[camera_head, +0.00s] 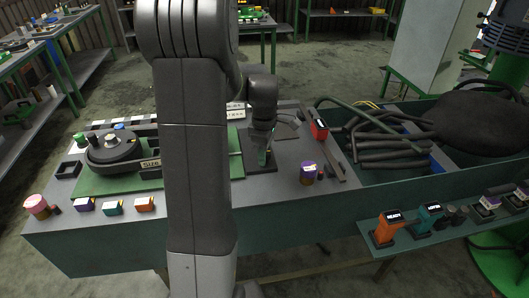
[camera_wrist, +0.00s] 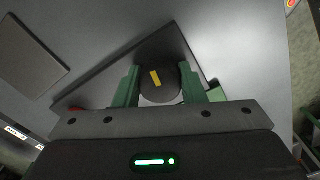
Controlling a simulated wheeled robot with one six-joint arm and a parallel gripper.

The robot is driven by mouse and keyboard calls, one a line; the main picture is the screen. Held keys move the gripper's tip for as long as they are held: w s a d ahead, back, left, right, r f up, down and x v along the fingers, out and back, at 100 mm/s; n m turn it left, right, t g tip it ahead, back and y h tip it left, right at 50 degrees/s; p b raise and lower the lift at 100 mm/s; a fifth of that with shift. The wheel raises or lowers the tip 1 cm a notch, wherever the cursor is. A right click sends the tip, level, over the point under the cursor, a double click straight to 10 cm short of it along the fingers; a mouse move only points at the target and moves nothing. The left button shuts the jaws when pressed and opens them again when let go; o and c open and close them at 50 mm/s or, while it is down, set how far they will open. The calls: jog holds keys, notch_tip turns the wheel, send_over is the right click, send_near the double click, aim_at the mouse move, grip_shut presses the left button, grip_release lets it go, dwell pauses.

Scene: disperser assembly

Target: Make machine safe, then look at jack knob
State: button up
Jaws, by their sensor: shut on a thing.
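My gripper (camera_head: 264,157) is low over a dark square base plate (camera_head: 262,169) on the grey workbench, right of the green mat. In the wrist view, its two green fingers close on opposite sides of a dark round knob (camera_wrist: 158,90) with a yellow mark on top. The knob stands over the dark plate (camera_wrist: 178,40), which also shows there. Whether this knob is the jack knob, I cannot tell. In the head view, my arm and gripper hide the knob and part of the bench. A round dark machine (camera_head: 112,147) with knobs on top sits on the green mat (camera_head: 100,186).
A bin (camera_head: 440,168) of black hoses adjoins the bench. Small labelled blocks (camera_head: 112,207) line the front left. Orange and teal tools (camera_head: 387,229) stand on the lower right shelf.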

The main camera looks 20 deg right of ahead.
jog(key=shift+n, duration=0.5)
jog(key=o, duration=1)
jog(key=shift+r, duration=0.1)
notch_tip(320, 180, up, 14)
jog(key=shift+f, duration=0.25)
notch_tip(320, 180, down, 14)
jog(key=shift+r, duration=0.1)
dwell(0.6)
